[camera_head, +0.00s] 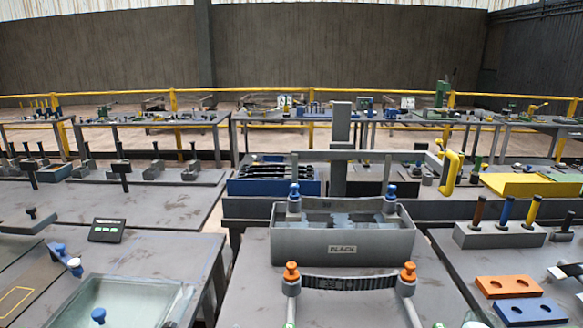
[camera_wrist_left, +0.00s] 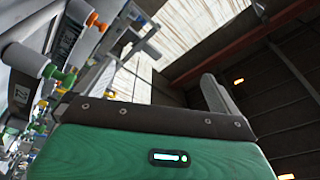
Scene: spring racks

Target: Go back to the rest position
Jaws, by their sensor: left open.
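My left gripper (camera_wrist_left: 178,80) shows in the left wrist view, with two grey fingers spread apart beyond a dark bracket and a green body. It is open, and I see nothing between the fingers. Behind it are the roof and dark wall, so this view is strongly tilted. In the head view I cannot make out the left gripper clearly. My right gripper is not in view. The task names no object.
A grey bin (camera_head: 343,246) stands on the middle table, behind a black ribbed strip (camera_head: 348,283) between two orange-capped posts. A glass-like panel (camera_head: 120,303) lies at left.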

